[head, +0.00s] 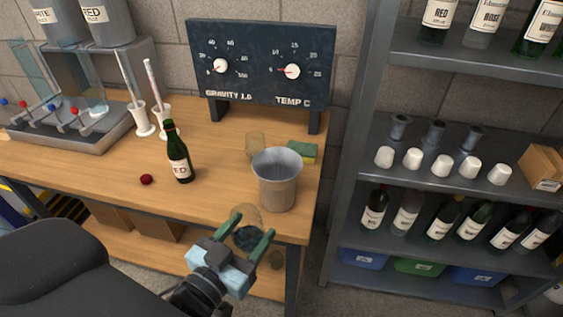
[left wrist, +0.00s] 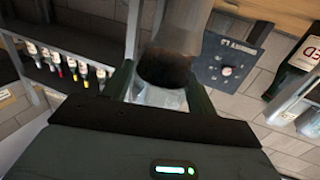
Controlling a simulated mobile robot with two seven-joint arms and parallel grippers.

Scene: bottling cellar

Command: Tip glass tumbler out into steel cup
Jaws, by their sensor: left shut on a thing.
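The steel cup (head: 277,190) stands upright on the wooden bench near its right front corner. My left gripper (head: 251,238) is shut on a glass tumbler (head: 246,215), just in front of and left of the cup. In the left wrist view the tumbler (left wrist: 161,95) sits between the fingers of my left gripper (left wrist: 163,88), and the steel cup (left wrist: 188,25) shows close beyond it. The tumbler looks dark inside; its contents and exact tilt are hard to tell. My right gripper is not in view.
Another amber glass (head: 255,142) and a green-yellow sponge (head: 303,152) stand behind the cup. A red-wine bottle (head: 179,160) and small dark red ball (head: 147,180) are left. A gauge panel (head: 262,62) backs the bench; a bottle shelf (head: 450,180) stands right.

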